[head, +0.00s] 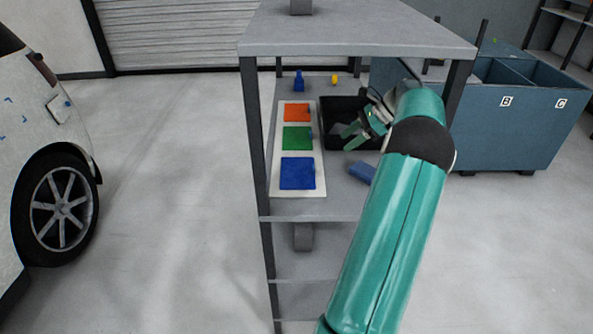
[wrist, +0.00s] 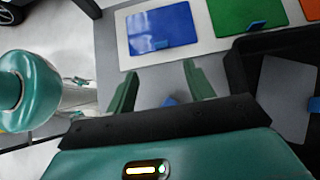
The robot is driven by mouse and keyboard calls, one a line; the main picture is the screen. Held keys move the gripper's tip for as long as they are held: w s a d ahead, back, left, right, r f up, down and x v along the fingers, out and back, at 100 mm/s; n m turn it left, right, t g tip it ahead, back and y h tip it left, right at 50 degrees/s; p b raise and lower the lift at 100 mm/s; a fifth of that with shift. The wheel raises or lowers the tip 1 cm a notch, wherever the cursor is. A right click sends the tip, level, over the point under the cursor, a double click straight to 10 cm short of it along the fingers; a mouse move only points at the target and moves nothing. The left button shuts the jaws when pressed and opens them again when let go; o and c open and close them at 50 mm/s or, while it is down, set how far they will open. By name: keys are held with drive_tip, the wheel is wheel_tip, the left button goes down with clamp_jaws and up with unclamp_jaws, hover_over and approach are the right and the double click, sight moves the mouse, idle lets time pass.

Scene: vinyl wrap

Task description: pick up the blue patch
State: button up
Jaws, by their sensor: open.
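The blue patch (head: 297,173) lies flat on a white board (head: 286,190) on the shelf, nearest of a row with a green patch (head: 297,138) and an orange patch (head: 297,112). In the wrist view the blue patch (wrist: 160,28) is at the top, beyond the fingertips, with a small blue tab on its lower edge. My gripper (wrist: 157,78) is open, with nothing between its green fingers. In the head view my gripper (head: 349,136) is to the right of the board, over the black bin's side, apart from the blue patch.
A black bin (head: 330,100) stands right of the board, with a grey sheet (wrist: 287,88) in it. A blue block (head: 361,171) lies on the shelf near my arm. A blue bottle (head: 299,80) and a yellow item (head: 334,78) stand behind. A shelf top (head: 350,30) and posts frame the space.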

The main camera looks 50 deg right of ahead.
hover_over(316, 172)
drive_tip(key=s+d, duration=0.2)
drive_tip(key=s, duration=0.1)
drive_tip(key=f, duration=0.6)
drive_tip(key=shift+w, duration=0.2)
drive_tip(key=x, duration=0.5)
drive_tip(key=shift+d+f, duration=0.15)
drive_tip(key=shift+f, duration=0.05)
drive_tip(key=shift+c, duration=0.4)
drive_tip(key=c, duration=1)
